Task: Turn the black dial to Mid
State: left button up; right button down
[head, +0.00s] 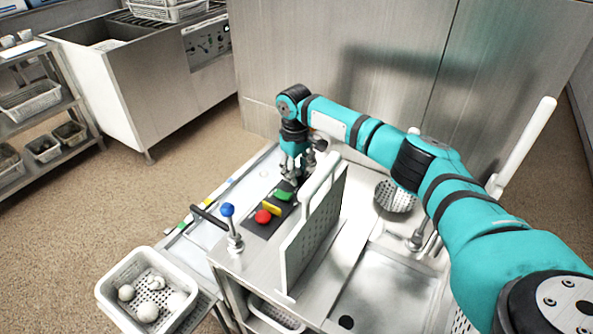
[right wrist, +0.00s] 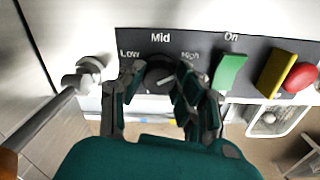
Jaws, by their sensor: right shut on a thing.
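The black dial (right wrist: 160,73) sits on a dark control panel (right wrist: 215,50), with the labels Low, Mid and High around its upper side. I cannot clearly tell which label its pointer faces. My right gripper (right wrist: 157,82) is shut on the dial, with one finger at each side of it. In the head view my right gripper (head: 290,172) reaches down to the far end of the panel (head: 255,229), and the dial is hidden there. My left gripper is not in view.
Beside the dial are a green switch (head: 283,195), a yellow switch (head: 271,209) and a red button (head: 263,216). A blue-knobbed lever (head: 228,210) stands nearer. An upright white perforated board (head: 312,230) stands right of the panel. A white basket (head: 188,279) holds several pale round things.

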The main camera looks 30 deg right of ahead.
jog(key=shift+r+n+p, duration=0.2)
jog(key=shift+n+p, duration=0.7)
jog(key=shift+p, duration=0.35)
jog(key=shift+n+p, duration=1.1)
jog(key=shift+n, duration=0.1)
jog(key=n+p, duration=0.1)
jog(key=n, duration=0.2)
jog(key=shift+f+n, duration=0.1)
jog(key=shift+n, duration=0.2)
jog(key=shift+w+d+n+p, duration=0.1)
jog(key=shift+n+p, duration=0.55)
jog(key=shift+n, duration=1.25)
jog(key=c, duration=0.9)
grip_release()
jog(key=shift+f, duration=0.1)
jog(key=shift+c, duration=0.2)
notch_tip(320, 180, up, 12)
jog(key=shift+s, duration=0.2)
